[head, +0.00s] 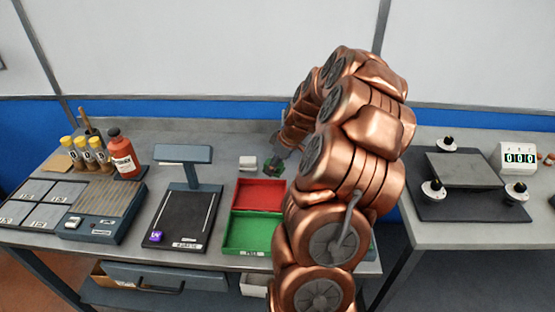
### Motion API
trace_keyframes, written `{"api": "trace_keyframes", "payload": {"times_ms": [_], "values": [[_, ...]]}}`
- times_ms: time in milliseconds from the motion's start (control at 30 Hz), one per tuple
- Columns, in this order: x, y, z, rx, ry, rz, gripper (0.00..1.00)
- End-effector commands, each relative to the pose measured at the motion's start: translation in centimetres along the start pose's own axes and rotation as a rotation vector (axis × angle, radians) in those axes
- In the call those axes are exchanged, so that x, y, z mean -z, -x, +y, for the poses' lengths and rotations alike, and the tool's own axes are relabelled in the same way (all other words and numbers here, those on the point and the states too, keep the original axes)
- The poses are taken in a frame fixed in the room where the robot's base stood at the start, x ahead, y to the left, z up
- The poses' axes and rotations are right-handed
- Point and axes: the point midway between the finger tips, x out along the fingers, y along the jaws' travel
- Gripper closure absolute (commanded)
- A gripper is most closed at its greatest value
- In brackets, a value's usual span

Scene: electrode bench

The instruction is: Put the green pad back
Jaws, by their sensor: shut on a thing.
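My gripper (279,154) is at the back of the left bench, mostly hidden behind my copper arm. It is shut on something. A small dark green thing (273,166) with a reddish patch shows right at its tips, just behind the red tray; it looks like the green pad, but it is too small to be sure. A small white block (248,163) stands just left of it.
A red tray (257,183) and a green tray (233,248) lie in front. Left are a dark stand (205,162), a ridged device (83,225), grey panels, an orange bottle (122,152) and yellow-capped vials. On the right bench are a plate (464,169) and a counter (519,157).

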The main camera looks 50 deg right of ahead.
Motion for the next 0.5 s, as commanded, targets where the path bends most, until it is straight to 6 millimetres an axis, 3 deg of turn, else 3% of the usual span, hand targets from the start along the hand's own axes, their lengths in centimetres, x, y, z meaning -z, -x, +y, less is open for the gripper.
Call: {"api": "trace_keyframes", "payload": {"times_ms": [300,500], "values": [[1.1,-0.9,4.1,-0.002,-0.002,-0.002,0.86],[1.5,-1.2,5.5,0.001,0.0,-0.001,0.86]]}}
